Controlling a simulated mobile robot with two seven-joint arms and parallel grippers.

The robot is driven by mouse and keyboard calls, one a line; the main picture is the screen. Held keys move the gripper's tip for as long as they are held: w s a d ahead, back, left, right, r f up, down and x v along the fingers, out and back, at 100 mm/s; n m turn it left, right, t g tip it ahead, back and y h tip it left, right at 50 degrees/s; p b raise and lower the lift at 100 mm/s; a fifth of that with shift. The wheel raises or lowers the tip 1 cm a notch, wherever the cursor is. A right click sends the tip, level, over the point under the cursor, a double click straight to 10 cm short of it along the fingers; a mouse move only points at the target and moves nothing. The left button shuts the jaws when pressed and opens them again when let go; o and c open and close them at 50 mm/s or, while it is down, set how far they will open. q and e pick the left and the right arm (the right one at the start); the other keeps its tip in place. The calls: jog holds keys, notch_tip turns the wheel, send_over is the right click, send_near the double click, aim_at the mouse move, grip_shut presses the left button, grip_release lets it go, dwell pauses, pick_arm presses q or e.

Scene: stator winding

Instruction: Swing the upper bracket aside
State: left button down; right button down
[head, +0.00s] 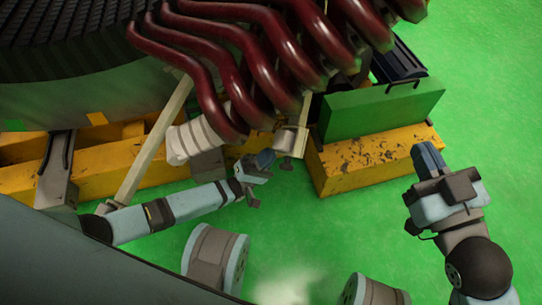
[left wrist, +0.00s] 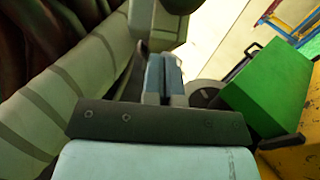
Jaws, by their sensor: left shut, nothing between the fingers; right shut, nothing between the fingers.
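A pale metal bracket (head: 290,140) sits below the dark red coils (head: 215,60), beside a thin upright bar. I cannot tell for sure that it is the upper bracket. My left gripper (head: 264,158) is shut and empty, just below and left of this bracket; contact cannot be told. In the left wrist view the shut blue fingers (left wrist: 163,72) point toward a pale grey block (left wrist: 160,25), perhaps part of the bracket. My right gripper (head: 428,156) is shut and empty, at the right above the green floor, away from the coils.
A white wrapped coil end (head: 198,138) is close left of my left gripper. A green box (head: 380,108) rests on a worn yellow beam (head: 375,158) between the grippers. A slanted pale bar (head: 150,150) stands left. Two spools (head: 215,258) are at the bottom. Green floor is open at right.

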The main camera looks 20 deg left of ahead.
pick_arm(q)
jog(key=shift+s+d+r, duration=0.2)
jog(key=shift+d+r, duration=0.15)
jog(key=shift+d, duration=0.15)
jog(key=d+r+n+t+y+p, duration=0.1)
jog(key=s+d+r+n+y+p, duration=0.1)
jog(key=d, duration=0.1)
jog(key=shift+t, duration=0.4)
pick_arm(e)
jog(key=shift+s+a+f+m+g+h, duration=0.25)
jog(key=shift+s+a+m+g+h, duration=0.1)
jog(key=shift+m, duration=0.45)
jog(key=shift+d, duration=0.1)
pick_arm(q)
jog(key=shift+s+f, duration=0.1)
